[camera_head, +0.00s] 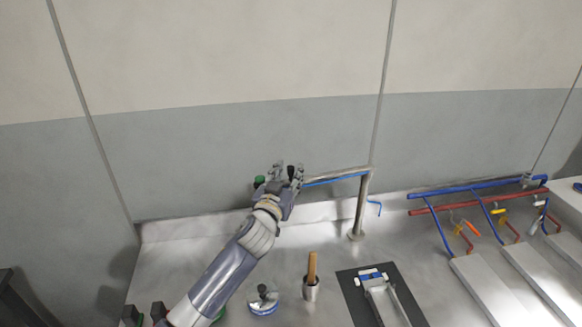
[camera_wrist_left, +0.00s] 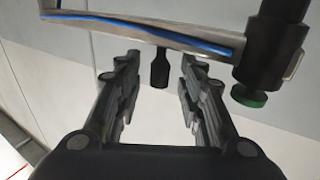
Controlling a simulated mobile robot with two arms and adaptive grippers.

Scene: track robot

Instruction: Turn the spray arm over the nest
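The spray arm (camera_head: 335,176) is a metal bar with a blue hose along it, level on an upright post (camera_head: 359,208) and reaching left. In the left wrist view the bar (camera_wrist_left: 150,32) crosses the top, with a dark head (camera_wrist_left: 275,45) and green knob (camera_wrist_left: 250,97) at its right. My left gripper (camera_head: 279,172) is at the bar's left end. Its fingers (camera_wrist_left: 160,90) are apart, with a black handle (camera_wrist_left: 159,68) hanging between or just beyond them; contact cannot be told. A blue-and-white fixture (camera_head: 374,277) on a dark mat may be the nest. My right gripper is not in view.
A round lidded pot (camera_head: 263,300) and a metal cup (camera_head: 310,290) with a wooden handle stand on the bench near my left forearm. Blue and red pipes (camera_head: 475,190) with valves stand at the right. The wall (camera_head: 240,150) is close behind the spray arm.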

